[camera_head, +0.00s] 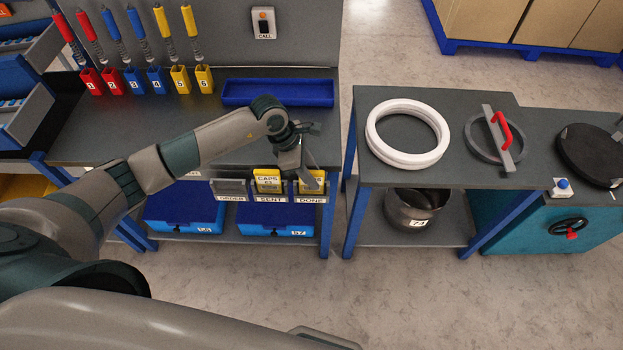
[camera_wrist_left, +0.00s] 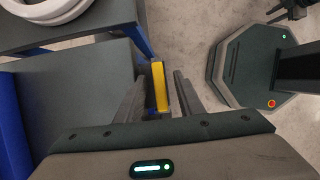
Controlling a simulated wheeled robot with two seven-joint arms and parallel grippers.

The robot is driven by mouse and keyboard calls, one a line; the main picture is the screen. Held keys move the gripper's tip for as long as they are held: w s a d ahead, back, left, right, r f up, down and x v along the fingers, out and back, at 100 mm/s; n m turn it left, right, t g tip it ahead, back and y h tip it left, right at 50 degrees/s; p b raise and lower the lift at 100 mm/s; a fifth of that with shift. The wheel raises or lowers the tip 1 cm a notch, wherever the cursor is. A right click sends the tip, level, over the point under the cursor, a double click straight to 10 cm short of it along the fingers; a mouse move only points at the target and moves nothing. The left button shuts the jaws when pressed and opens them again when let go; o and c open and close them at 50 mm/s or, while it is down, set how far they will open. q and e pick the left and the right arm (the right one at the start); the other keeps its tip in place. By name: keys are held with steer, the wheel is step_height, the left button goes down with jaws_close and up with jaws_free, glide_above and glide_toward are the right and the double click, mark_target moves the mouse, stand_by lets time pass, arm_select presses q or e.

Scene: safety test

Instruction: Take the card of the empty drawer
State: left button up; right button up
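Yellow cards sit in a row of holders on the workbench's front edge. The card reading CAPS (camera_head: 267,181) stands in the holder labelled SENT (camera_head: 271,198). Another yellow card (camera_head: 309,187) is in the holder labelled DONE (camera_head: 311,199), partly hidden by my gripper. The ORDER holder (camera_head: 230,188) shows no yellow card. My left gripper (camera_head: 308,178) is at the DONE holder. In the left wrist view a yellow card (camera_wrist_left: 160,87) shows edge-on between the open fingers, with a gap visible to the right finger. My right gripper cannot be made out clearly.
Blue boxes (camera_head: 185,213) stand on the shelf below the holders. A blue tray (camera_head: 277,93) and numbered colored cups with tools are on the bench (camera_head: 95,135). Grey drawers (camera_head: 30,105) stand at left. A side table with a white ring (camera_head: 407,134) stands to the right.

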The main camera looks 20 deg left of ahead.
arm_select(q)
steer(key=shift+c, duration=0.3)
jaws_close()
step_height(320, 180, up, 8)
steer(key=b, duration=0.3)
steer(key=shift+r, duration=1)
